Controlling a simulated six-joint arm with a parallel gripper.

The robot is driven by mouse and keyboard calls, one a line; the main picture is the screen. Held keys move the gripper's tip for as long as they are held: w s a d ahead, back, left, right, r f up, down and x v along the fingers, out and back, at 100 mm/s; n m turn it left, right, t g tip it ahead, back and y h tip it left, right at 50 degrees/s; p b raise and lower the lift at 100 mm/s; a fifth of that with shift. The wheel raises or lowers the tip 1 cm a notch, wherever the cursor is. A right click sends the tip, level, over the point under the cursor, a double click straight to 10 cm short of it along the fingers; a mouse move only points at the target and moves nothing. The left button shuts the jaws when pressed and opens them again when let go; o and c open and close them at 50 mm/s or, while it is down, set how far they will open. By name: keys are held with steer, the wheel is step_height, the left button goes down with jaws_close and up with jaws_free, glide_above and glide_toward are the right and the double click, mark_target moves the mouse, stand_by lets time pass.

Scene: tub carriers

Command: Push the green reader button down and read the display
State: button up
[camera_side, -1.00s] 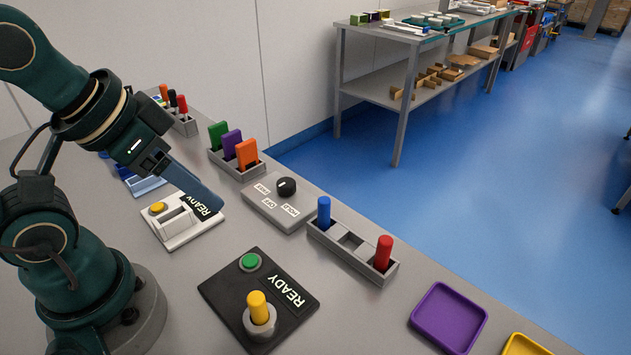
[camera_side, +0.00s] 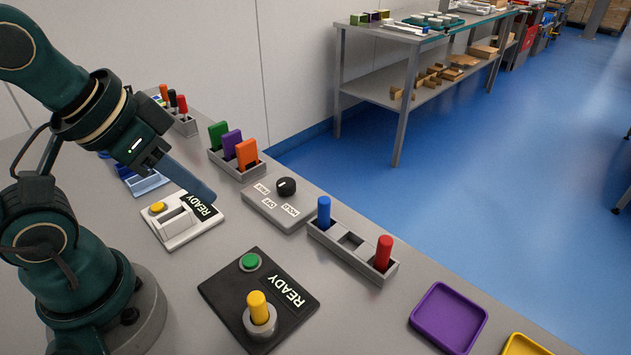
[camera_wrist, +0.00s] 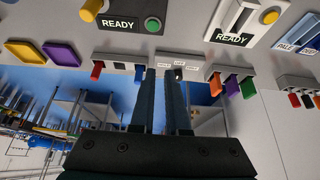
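The green button (camera_side: 250,262) sits in a grey collar on a black reader (camera_side: 222,290). It also shows in the wrist view (camera_wrist: 153,24). The reader's display (camera_side: 287,288) reads READY, and it reads READY in the wrist view too (camera_wrist: 118,24). A yellow cylinder (camera_side: 257,306) stands upright in the reader's round grey socket. My gripper (camera_wrist: 160,72) has its two fingers apart, with a narrow gap and nothing visible between them. In the side view it is above the table, up and left of the green button and apart from it.
A white device (camera_side: 178,232) with a yellow button and its own READY display lies below my gripper. A grey dial box (camera_side: 270,212), a rack (camera_side: 335,240) with blue and red cylinders and a purple tray (camera_side: 448,345) are nearby. Bare table surrounds the black reader.

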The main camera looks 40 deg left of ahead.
steer(key=shift+s+n, duration=0.2)
steer(key=shift+n, duration=0.8)
jaws_close()
steer(key=n+g, duration=0.6)
steer(key=n, duration=1)
glide_above(250, 259)
steer(key=shift+w+r, duration=0.25)
steer(key=shift+r, duration=0.05)
steer(key=shift+f, duration=0.1)
steer(key=f, duration=1.3)
steer(key=shift+s+f, duration=0.2)
steer(key=shift+f, duration=0.2)
steer(key=shift+f, duration=0.1)
